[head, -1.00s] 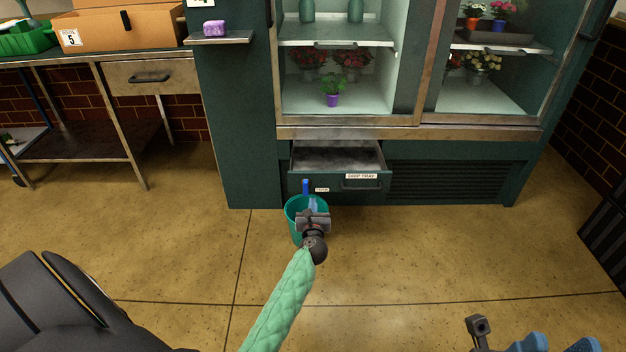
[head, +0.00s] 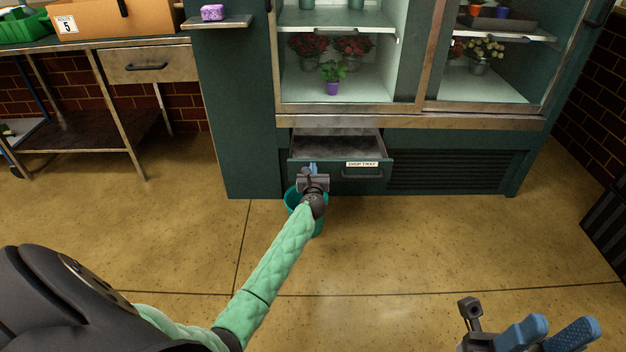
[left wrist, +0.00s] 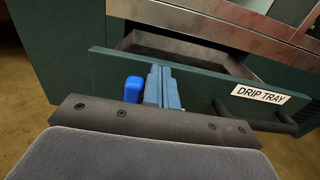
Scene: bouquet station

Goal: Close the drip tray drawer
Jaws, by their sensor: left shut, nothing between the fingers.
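The drip tray drawer (head: 335,172) sticks out open at the base of the green flower cooler, its metal inside showing from above. Its dark green front has a white "DRIP TRAY" label (left wrist: 259,94) and a bar handle (left wrist: 262,121) on the right part. My left gripper (head: 312,168) is shut and empty, in front of the left part of the drawer front. In the left wrist view its blue fingertips (left wrist: 162,87) point at the front; I cannot tell whether they touch it. My right gripper (head: 550,335) is at the bottom right, its blue fingers apart, far from the drawer.
A teal bucket (head: 293,198) stands on the floor below my left gripper, partly hidden by it. A bright blue object (left wrist: 133,89) shows beside the left fingers. A metal table (head: 90,45) stands at left. The floor right of the bucket is clear.

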